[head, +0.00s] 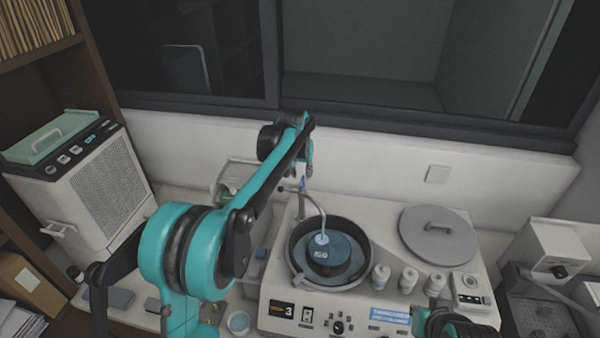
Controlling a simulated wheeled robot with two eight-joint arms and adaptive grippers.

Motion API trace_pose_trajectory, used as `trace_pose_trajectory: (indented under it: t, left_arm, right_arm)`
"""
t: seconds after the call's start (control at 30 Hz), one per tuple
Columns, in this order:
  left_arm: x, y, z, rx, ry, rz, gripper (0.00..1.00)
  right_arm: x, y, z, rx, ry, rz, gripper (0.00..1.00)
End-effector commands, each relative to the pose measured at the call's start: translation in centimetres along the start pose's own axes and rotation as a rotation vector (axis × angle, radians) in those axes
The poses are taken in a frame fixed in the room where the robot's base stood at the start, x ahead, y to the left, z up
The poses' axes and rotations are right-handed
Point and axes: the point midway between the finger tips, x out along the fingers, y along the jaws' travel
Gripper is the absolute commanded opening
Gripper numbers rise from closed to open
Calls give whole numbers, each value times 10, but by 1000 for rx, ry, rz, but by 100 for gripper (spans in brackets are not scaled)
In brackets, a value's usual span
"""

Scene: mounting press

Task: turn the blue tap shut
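The blue tap (302,184) is a small blue piece behind the round black bowl of the press, at the top of a thin grey curved spout (316,207). The spout bends down over the bowl to a pale blue disc. My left arm reaches in from the left, and my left gripper (308,164) is just above the tap, small and partly behind the arm. I cannot tell whether it touches the tap or how its fingers stand. A black and teal part of my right arm, perhaps the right gripper (450,324), shows at the bottom edge; its fingers are not clear.
The white press (345,306) carries the black bowl (360,238), several white bottles and a round grey lid (437,236) on the right. A white cabinet unit (82,190) stands at left. A small cup (238,323) is in front. A wall and dark window are behind.

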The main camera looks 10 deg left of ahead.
Motion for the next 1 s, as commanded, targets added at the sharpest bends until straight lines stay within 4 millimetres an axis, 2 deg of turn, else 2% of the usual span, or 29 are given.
trace_pose_trajectory:
  t: [0.1,0.3,0.63,0.73,0.77,1.0]
  left_arm:
    - [20,0,0,-1,1,0,30]
    - [42,0,0,-1,1,0,30]
    - [46,0,0,-1,1,0,30]
    - [46,-1,0,-1,1,0,4]
    - [46,-1,0,-1,1,0,0]
    - [46,-1,0,1,1,1,0]
  right_arm:
    - [-1,0,-1,0,0,0,0]
    - [-2,0,-2,0,0,0,0]
    - [-2,0,-2,0,0,0,0]
    - [-2,0,-2,0,0,0,0]
    - [-2,0,-2,0,0,0,0]
    - [-2,0,-2,0,0,0,0]
